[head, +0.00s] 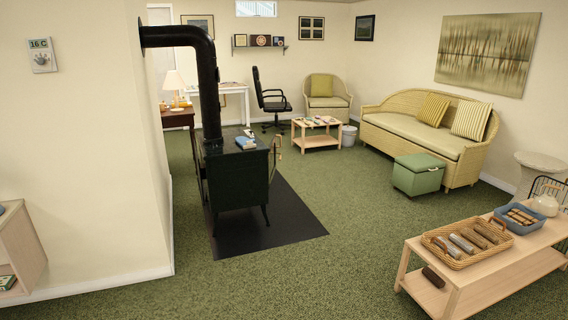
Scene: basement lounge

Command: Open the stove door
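A black stove (238,183) stands on legs in the left middle of the head view, with its black pipe (207,85) rising and bending to the wall. I see its side; a front with a door is not clearly visible from here. A thin metal part (275,155) sticks out at its right side, and I cannot tell if it is a door handle. A small box or book (246,142) lies on the stove top. Neither of my grippers is in view.
A dark floor mat (290,222) lies under the stove. A low wooden bench (480,285) with a basket of logs (441,251) stands at front right. A green ottoman (418,178) and wicker sofa (395,133) stand behind. Green carpet (330,185) between is clear.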

